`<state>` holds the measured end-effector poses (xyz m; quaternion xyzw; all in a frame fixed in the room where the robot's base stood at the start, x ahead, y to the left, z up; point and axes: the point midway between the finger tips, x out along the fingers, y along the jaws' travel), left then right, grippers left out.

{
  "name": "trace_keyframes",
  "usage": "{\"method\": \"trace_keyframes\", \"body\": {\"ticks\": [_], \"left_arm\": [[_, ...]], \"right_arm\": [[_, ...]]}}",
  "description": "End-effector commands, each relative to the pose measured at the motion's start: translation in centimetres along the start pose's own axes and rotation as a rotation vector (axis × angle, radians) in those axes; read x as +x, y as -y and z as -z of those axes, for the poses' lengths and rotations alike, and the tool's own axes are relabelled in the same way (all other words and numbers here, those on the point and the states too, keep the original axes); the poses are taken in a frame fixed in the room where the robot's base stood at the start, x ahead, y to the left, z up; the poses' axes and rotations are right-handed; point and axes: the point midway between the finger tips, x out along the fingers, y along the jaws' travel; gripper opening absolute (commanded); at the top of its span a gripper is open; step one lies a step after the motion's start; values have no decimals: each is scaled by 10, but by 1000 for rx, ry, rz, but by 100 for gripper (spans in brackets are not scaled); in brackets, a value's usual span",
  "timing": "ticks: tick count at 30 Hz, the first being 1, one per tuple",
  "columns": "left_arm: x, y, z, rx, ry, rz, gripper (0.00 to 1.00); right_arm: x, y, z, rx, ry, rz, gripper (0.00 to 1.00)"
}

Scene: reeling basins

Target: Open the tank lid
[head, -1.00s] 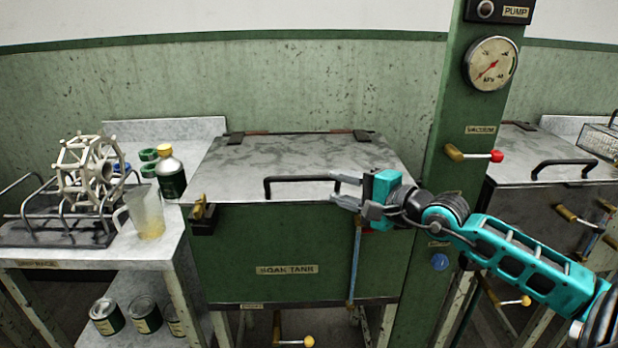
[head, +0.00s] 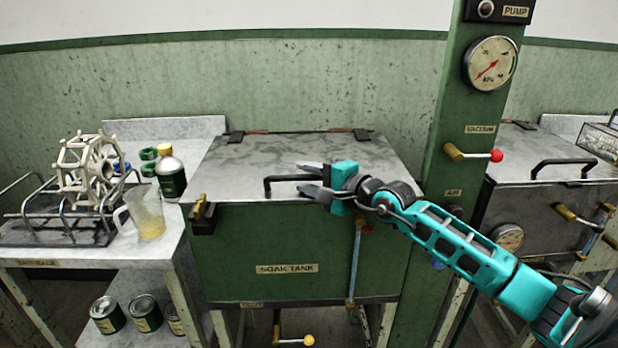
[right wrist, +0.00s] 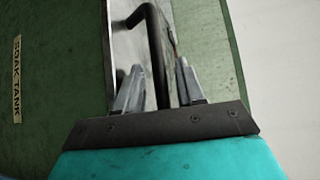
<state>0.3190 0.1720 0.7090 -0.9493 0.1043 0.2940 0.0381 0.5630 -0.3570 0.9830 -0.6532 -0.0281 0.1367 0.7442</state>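The soak tank (head: 300,245) is a green box with a label on its front. Its grey metal lid (head: 290,152) lies flat and closed, with hinges at the back edge. A black bar handle (head: 285,179) runs along the lid's front edge. My right gripper (head: 308,180) is at the handle's right part, coming from the right. In the right wrist view its two fingers (right wrist: 157,88) are apart, with the black handle (right wrist: 158,50) running between them. I see no finger clearly pressed on the bar. My left gripper is not in view.
A green column with a gauge (head: 491,63) and a red-tipped vacuum lever (head: 475,154) stands right of the tank. A side table at left holds a reel (head: 88,170), a jug (head: 146,212) and a bottle (head: 171,172).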

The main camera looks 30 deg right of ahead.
Motion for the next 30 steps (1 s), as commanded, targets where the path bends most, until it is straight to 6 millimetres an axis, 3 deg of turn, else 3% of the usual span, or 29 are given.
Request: {"method": "trace_keyframes", "body": {"ticks": [5, 17, 30], "left_arm": [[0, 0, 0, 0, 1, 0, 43], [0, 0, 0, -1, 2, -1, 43], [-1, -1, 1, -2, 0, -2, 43]], "right_arm": [[0, 0, 0, 0, 0, 0, 38], [0, 0, 0, 0, 0, 0, 0], [0, 0, 0, 0, 0, 0, 0]]}}
